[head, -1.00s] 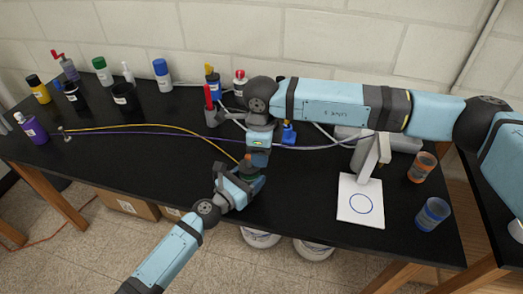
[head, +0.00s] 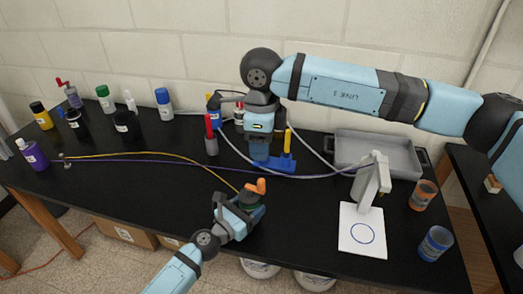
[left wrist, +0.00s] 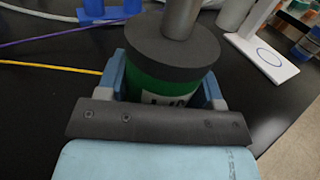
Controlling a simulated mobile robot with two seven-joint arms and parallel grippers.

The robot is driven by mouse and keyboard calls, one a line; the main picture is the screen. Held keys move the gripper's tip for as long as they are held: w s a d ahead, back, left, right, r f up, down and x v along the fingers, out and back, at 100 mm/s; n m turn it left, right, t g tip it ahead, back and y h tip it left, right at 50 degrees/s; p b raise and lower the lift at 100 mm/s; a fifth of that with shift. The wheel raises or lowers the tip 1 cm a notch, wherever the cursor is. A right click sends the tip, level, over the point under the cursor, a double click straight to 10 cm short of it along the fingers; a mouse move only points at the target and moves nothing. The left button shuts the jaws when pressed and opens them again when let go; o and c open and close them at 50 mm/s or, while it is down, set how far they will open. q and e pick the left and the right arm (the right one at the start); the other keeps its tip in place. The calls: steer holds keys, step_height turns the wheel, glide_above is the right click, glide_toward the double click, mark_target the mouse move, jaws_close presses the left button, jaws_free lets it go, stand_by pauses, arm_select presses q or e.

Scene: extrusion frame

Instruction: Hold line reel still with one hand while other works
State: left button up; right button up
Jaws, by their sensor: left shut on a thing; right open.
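The line reel (left wrist: 150,88) is a green cylinder with a white label and dark grey cap, upright between my left gripper's fingers in the left wrist view. In the head view my left gripper (head: 243,203) is shut around the reel (head: 250,197) near the table's front edge. A yellow line (head: 180,155) runs from the reel to the far left. My right gripper (head: 261,160) is open, pointing down behind the reel, close to a blue stand (head: 285,164); its fingertips are hard to make out.
A purple line (head: 150,160) crosses the table behind the reel. A grey tray (head: 375,152) and several bottles stand at the back. The front-left table is clear.

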mark_target(261, 180)
stand_by(0.6)
step_height(261, 180, down, 12)
steer(key=m, duration=2.4)
steer(key=shift+f, duration=0.25)
jaws_close()
